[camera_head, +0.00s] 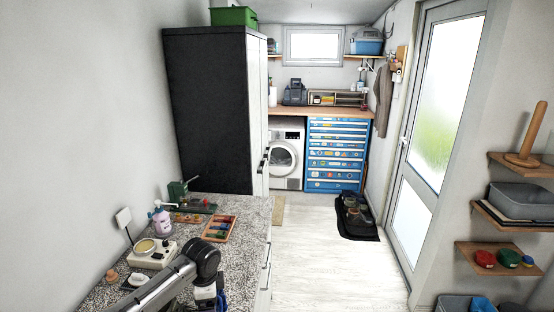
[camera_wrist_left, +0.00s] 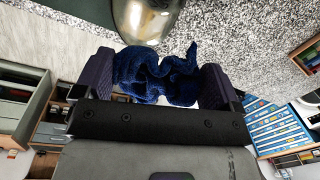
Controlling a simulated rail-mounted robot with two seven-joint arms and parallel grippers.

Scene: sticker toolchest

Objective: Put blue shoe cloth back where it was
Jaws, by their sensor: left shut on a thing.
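My left gripper (camera_wrist_left: 157,85) is shut on the blue shoe cloth (camera_wrist_left: 155,72), a crumpled dark blue textured cloth bunched between the two fingers in the left wrist view. In the head view my left arm comes in at the bottom, and the gripper (camera_head: 209,297) is over the near part of the speckled worktop. A little of the cloth (camera_head: 222,301) shows there at the bottom edge, mostly hidden by the arm. Whether the cloth touches the worktop I cannot tell. My right gripper is in neither view.
The speckled worktop (camera_head: 243,211) holds a spray bottle (camera_head: 161,220), a cream device (camera_head: 151,254) and a wooden tray of coloured items (camera_head: 219,228). A blue toolchest (camera_head: 335,177) stands at the back. Wall shelves (camera_head: 512,219) are at right.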

